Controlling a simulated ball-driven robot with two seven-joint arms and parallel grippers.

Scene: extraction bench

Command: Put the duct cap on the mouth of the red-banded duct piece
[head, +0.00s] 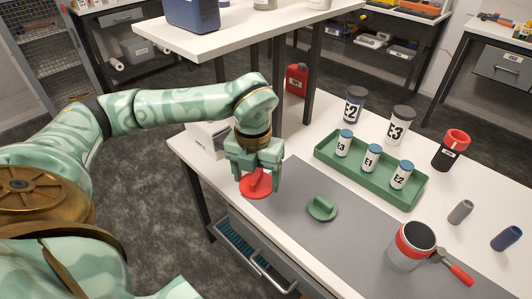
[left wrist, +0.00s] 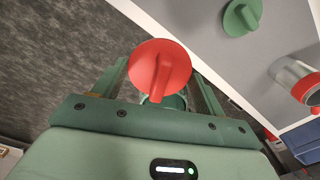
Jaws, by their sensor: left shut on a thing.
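A red round cap (head: 257,187) with a raised grip bar is held in my left gripper (head: 256,168), whose fingers are shut on the bar. In the left wrist view the red cap (left wrist: 160,68) shows between the fingers. It hangs near the bench's front left edge; its height above the bench is hard to tell. A similar green cap (head: 321,208) lies on the grey mat. The red-banded duct piece (head: 404,258) stands upright at the mat's right, mouth up and uncovered; it also shows in the left wrist view (left wrist: 289,72). My right gripper is not in view.
A green tray (head: 325,157) with several labelled jars lies behind the mat (head: 290,185). A red-handled tool (head: 460,274) is beside the duct piece. Larger labelled containers, a black-and-red cup (head: 452,148) and small cylinders stand around. A raised shelf (head: 240,38) has posts behind my gripper.

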